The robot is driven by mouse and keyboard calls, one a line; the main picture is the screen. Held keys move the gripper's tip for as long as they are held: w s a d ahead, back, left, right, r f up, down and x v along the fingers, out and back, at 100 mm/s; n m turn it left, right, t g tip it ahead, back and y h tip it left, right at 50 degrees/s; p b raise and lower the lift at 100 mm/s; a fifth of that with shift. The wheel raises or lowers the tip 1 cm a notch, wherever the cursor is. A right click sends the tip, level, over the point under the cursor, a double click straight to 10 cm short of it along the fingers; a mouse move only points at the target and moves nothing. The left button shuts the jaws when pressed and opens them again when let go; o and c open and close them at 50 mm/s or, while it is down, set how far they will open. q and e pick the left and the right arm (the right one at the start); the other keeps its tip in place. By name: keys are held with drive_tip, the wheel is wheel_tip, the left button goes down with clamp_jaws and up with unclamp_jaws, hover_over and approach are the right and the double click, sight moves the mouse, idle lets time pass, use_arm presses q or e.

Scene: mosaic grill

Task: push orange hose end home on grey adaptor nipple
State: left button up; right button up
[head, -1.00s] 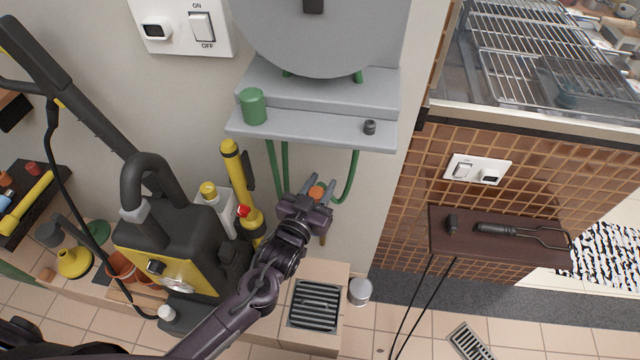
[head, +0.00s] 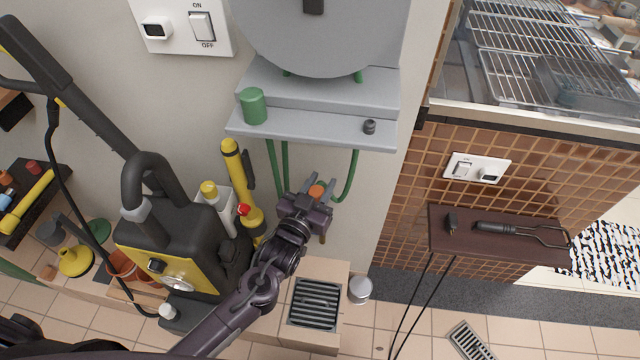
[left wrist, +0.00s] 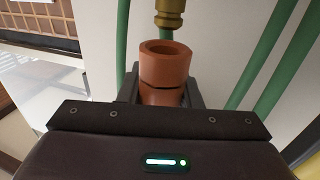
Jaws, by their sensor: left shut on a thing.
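The orange hose end (head: 317,191) is held between the fingers of my left gripper (head: 314,186), below the grey shelf. In the left wrist view the orange hose end (left wrist: 165,66) stands up from the jaws of my left gripper (left wrist: 160,92), its open mouth facing a brass-coloured fitting (left wrist: 170,14). The fitting sits just above the mouth, and a small gap seems to show between them. No grey nipple can be made out; the fitting looks brass, and its upper part is cut off by the frame. My right gripper is not in view.
Green hoses (head: 349,176) hang beside the gripper from the grey shelf (head: 310,128). A yellow and black pressure washer (head: 175,250) stands at left. A dark shelf (head: 500,255) with a fork tool is at right. A floor grate (head: 315,303) lies below.

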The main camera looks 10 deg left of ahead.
sight(318, 197)
use_arm(q)
drive_tip(key=shift+p, duration=0.3)
idle(0.7)
drive_tip(key=shift+f+b, duration=1.05)
drive_tip(key=shift+f, duration=0.5)
drive_tip(key=o, duration=1)
drive_tip(key=shift+o, duration=0.2)
drive_tip(key=shift+s, duration=0.1)
drive_tip(key=shift+s+a, duration=0.1)
drive_tip(key=shift+s, duration=0.25)
drive_tip(key=v, duration=0.6)
drive_tip(key=shift+s+b, duration=0.3)
drive_tip(key=shift+s, duration=0.1)
drive_tip(key=shift+a, duration=0.15)
